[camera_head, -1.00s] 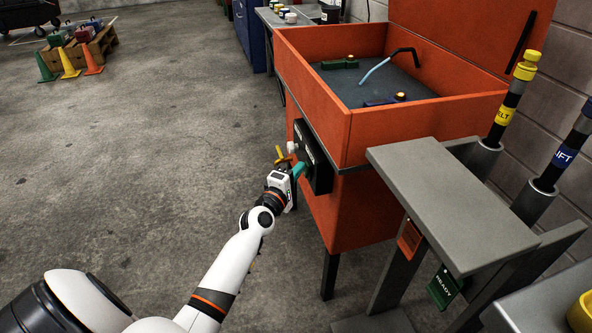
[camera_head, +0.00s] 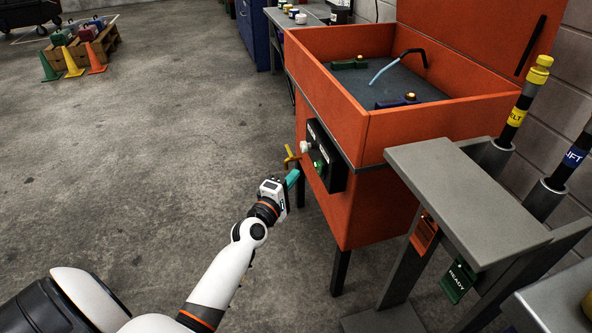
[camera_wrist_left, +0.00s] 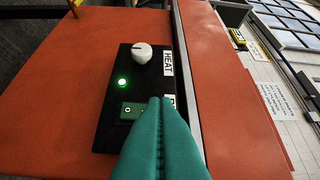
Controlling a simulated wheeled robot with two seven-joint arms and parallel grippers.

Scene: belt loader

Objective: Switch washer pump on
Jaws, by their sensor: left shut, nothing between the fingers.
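The orange parts washer (camera_head: 340,105) stands right of centre with a black control panel (camera_head: 334,173) on its side. The panel carries a white knob (camera_head: 305,147) and a lit green lamp (camera_head: 317,165). In the left wrist view the knob (camera_wrist_left: 142,52) is beside a HEAT label, the lamp (camera_wrist_left: 122,82) glows green, and a green rocker switch (camera_wrist_left: 132,110) sits below. A second label is mostly hidden by my fingers. My left gripper (camera_head: 293,177) is shut and empty, its teal fingertips just left of the panel, apparently apart from it. My right gripper is out of view.
A yellow lever (camera_head: 291,155) sticks out by the panel. A grey stand (camera_head: 450,185) with a READY tag (camera_head: 457,280) and BELT (camera_head: 520,108) and LIFT (camera_head: 572,158) levers is at right. The floor at left is clear up to the cones (camera_head: 72,62).

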